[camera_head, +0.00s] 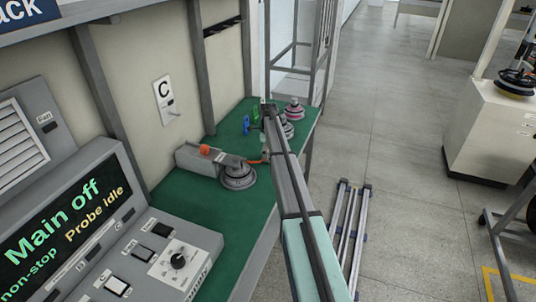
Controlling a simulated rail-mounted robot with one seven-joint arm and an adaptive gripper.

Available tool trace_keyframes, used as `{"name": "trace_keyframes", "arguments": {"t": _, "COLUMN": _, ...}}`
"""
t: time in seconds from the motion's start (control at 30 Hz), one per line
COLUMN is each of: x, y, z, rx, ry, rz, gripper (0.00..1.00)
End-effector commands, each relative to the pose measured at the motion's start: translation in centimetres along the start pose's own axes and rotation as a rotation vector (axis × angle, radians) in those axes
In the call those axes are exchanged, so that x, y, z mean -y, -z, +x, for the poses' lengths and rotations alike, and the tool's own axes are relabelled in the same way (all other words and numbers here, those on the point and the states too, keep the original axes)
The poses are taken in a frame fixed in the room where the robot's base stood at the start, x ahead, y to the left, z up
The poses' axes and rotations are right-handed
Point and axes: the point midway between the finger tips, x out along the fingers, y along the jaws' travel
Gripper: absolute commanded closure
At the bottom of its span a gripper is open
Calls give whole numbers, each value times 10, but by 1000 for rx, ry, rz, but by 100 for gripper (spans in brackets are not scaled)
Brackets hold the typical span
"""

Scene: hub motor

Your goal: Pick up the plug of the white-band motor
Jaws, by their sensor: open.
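A grey hub motor (238,178) lies on the green bench top, beside a grey fixture. A short orange piece (255,161) shows between this motor and my arm; I cannot tell if it is a cable or a plug. A pale motor (288,129) sits farther back, partly hidden by my arm. A motor with a pinkish-red band (294,110) stands behind it. At this size I cannot tell for certain which motor has the white band, and no plug is clearly visible. My arm reaches over the bench to the back; my gripper cannot be made out at its far end.
The green bench top (195,196) is partly clear. A grey fixture (198,160) bears an orange knob (204,149). Blue (246,125) and green (255,114) items stand at the back. A control panel (75,215) reads "Main off" and "Probe idle". Rails (346,238) lie beside the bench.

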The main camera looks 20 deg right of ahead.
Motion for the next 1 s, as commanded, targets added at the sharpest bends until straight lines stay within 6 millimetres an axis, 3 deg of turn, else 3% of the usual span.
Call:
{"name": "trace_keyframes", "arguments": {"t": 0.07, "x": 0, "y": 0, "z": 0, "rx": 0, "ry": 0, "rz": 0, "gripper": 35}}
{"name": "trace_keyframes", "arguments": {"t": 0.2, "x": 0, "y": 0, "z": 0, "rx": 0, "ry": 0, "rz": 0, "gripper": 85}}
{"name": "trace_keyframes", "arguments": {"t": 0.23, "x": 0, "y": 0, "z": 0, "rx": 0, "ry": 0, "rz": 0, "gripper": 96}}
{"name": "trace_keyframes", "arguments": {"t": 0.27, "x": 0, "y": 0, "z": 0, "rx": 0, "ry": 0, "rz": 0, "gripper": 100}}
{"name": "trace_keyframes", "arguments": {"t": 0.7, "x": 0, "y": 0, "z": -3, "rx": 0, "ry": 0, "rz": 0, "gripper": 100}}
{"name": "trace_keyframes", "arguments": {"t": 1.0, "x": 1, "y": 0, "z": -35, "rx": 2, "ry": 3, "rz": 0, "gripper": 100}}
